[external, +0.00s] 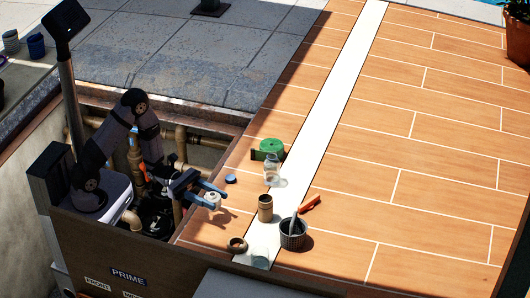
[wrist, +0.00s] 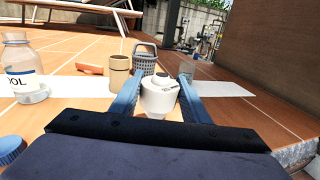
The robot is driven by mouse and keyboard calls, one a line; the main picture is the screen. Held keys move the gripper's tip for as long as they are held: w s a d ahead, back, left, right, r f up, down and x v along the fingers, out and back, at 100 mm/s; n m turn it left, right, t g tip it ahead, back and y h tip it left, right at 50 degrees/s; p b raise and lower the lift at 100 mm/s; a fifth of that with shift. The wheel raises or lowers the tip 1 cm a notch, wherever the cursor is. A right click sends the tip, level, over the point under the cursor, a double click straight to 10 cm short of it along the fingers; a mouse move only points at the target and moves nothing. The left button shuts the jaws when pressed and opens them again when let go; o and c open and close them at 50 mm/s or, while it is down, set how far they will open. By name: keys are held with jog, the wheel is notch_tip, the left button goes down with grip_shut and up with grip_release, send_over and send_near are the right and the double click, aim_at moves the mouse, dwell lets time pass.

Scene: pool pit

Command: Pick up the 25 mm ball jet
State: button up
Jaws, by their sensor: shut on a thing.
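The ball jet (wrist: 160,97) is a white round fitting with a stepped top and a small opening. My gripper (wrist: 158,92) is shut on it, with one blue finger on each side. In the external view the white jet (external: 213,200) sits between the blue fingers of my gripper (external: 219,198), near the left edge of the tiled deck. A shadow of the fingers falls on the tiles to the lower right. I cannot tell for sure whether the jet is clear of the deck.
Around it stand a tan cylinder (external: 265,208), a grey basket (external: 293,236), a clear bottle (external: 272,170), a blue cap (external: 231,179), a green roll (external: 268,150) and a tan ring (external: 237,244). An orange-red tool (external: 310,203) lies behind the basket. The deck (external: 430,150) beyond is clear.

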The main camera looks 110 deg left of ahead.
aim_at(213, 197)
jog(key=shift+r+b, duration=0.35)
jog(key=shift+r, duration=2.6)
jog(key=shift+f, duration=0.15)
